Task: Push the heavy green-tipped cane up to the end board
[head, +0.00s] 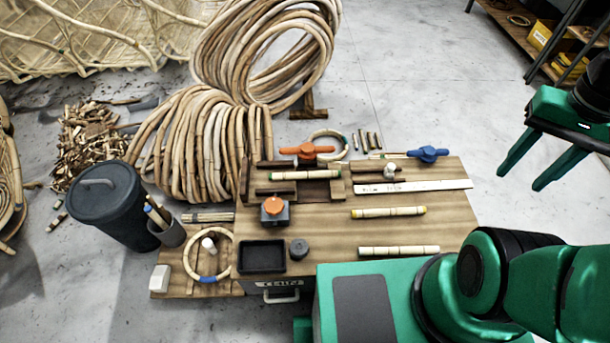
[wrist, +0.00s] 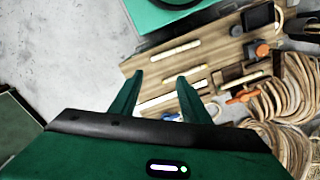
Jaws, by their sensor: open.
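A pale cane (head: 305,175) with what looks like green at its tips lies in a dark wooden fixture on the bench, below the orange clamp handle (head: 305,151). Its tip colours are small and hard to be sure of. An upright dark wooden board (head: 245,180) stands at the fixture's left; I cannot tell whether it is the end board. My gripper (head: 521,180) is open and empty, in the air right of the bench, well apart from the cane. Its two fingers also show in the wrist view (wrist: 160,76), with nothing between them.
A yellow-tipped cane (head: 388,212) and another pale cane (head: 400,251) lie on the bench's right half. A white ruler (head: 413,186), blue handle (head: 428,154), orange-topped block (head: 274,208) and black tray (head: 262,257) are also there. Rattan coils (head: 200,140) stand behind.

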